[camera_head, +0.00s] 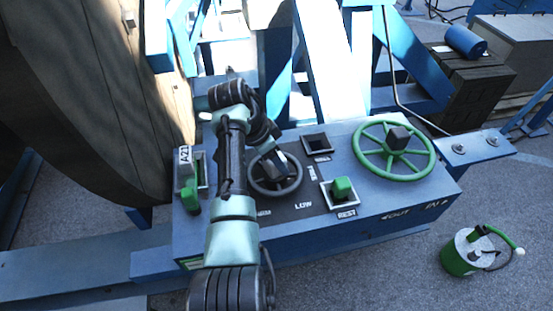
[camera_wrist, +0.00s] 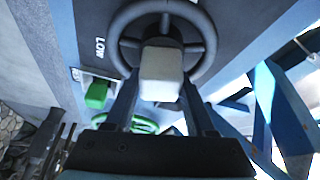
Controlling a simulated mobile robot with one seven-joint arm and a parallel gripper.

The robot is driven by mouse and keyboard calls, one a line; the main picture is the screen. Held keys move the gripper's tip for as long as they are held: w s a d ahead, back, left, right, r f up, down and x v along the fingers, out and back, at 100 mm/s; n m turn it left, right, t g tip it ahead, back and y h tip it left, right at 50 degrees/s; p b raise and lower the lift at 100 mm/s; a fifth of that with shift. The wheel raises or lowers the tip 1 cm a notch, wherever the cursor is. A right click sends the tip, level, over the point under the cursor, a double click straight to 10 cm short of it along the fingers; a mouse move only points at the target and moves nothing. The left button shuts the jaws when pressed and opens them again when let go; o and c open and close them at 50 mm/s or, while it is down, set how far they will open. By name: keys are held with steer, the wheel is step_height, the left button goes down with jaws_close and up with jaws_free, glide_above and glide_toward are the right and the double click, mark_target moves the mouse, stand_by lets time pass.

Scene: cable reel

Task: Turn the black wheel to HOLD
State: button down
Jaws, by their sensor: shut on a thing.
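The black wheel (camera_head: 273,193) lies on the sloping top of the blue console, left of the green wheel. My gripper (camera_head: 279,162) is over its middle. In the wrist view, the wheel's dark rim and spokes (camera_wrist: 208,57) surround a pale block-shaped hub (camera_wrist: 162,72). My two fingers stand on either side of this hub, shut on it. Labels around the wheel include LOW (camera_head: 303,205) and one to its upper right. Another label at the wheel's lower left is too small to read. HOLD and the wheel's pointer cannot be made out.
The green wheel (camera_head: 369,165) is at the console's right. A green block sits in the REST socket (camera_head: 346,213); an empty dark socket (camera_head: 317,143) is behind it. A tagged green-and-grey part (camera_head: 190,200) is at left. The large wooden reel (camera_head: 90,90) stands close by my arm.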

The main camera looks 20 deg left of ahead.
steer(key=shift+r, duration=0.1)
steer(key=shift+c, duration=1.2)
jaws_free()
steer(key=v, duration=1.3)
steer(key=shift+b, duration=0.35)
